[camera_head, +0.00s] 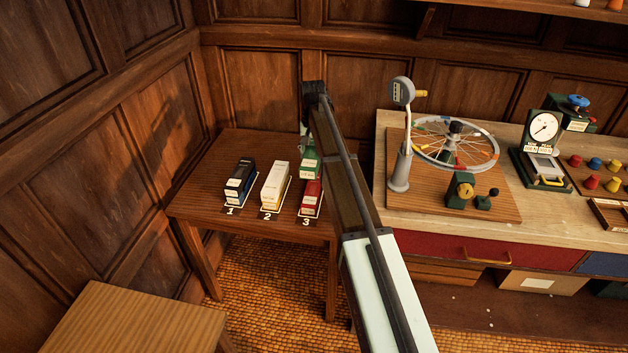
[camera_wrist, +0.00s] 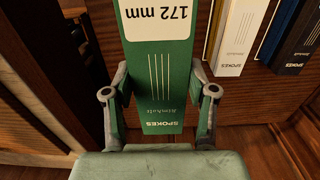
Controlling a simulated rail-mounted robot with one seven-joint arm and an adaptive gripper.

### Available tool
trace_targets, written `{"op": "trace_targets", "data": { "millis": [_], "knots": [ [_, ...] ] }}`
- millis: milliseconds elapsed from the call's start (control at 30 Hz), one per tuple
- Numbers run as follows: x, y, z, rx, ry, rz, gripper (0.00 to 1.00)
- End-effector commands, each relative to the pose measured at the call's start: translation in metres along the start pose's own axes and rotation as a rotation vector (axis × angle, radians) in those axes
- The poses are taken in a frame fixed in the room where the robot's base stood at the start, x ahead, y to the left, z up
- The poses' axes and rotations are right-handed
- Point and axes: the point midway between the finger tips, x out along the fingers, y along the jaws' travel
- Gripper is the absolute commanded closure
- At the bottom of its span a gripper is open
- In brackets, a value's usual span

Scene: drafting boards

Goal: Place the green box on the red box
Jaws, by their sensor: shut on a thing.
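The green box (camera_head: 310,166) is between the two fingers of my gripper (camera_wrist: 160,82), which is shut on it. In the wrist view the green box (camera_wrist: 162,100) shows a white "172 mm" label and the word SPOKES. The red box (camera_head: 311,194) stands at spot 3 on the small wooden table. In the head view the green box appears just above and behind the red box; I cannot tell whether they touch. My arm partly hides the right side of both boxes and most of the gripper. The red box cannot be made out in the wrist view.
A white box (camera_head: 274,186) stands at spot 2 and a dark blue box (camera_head: 240,180) at spot 1 on the small table (camera_head: 213,160). A workbench (camera_head: 440,214) with a spoked wheel (camera_head: 452,144) and a gauge stand (camera_head: 401,130) is to the right.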

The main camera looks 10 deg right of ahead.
Motion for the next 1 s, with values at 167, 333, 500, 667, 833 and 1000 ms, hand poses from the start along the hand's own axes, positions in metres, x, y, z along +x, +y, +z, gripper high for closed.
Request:
{"op": "trace_targets", "data": {
  "millis": [167,333,500,667,833,1000],
  "knots": [
    [0.042,0.001,0.001,0.001,-0.003,0.001,0.89],
    [0.071,0.000,0.001,0.001,-0.001,0.000,0.89],
    [0.083,0.000,0.000,0.001,0.000,0.000,0.89],
    [0.094,0.000,0.000,0.001,0.000,0.000,0.89],
    [0.117,0.000,0.000,0.001,-0.001,0.000,0.89],
    [0.126,0.000,0.000,0.001,0.001,0.000,0.89]
  ]
}}
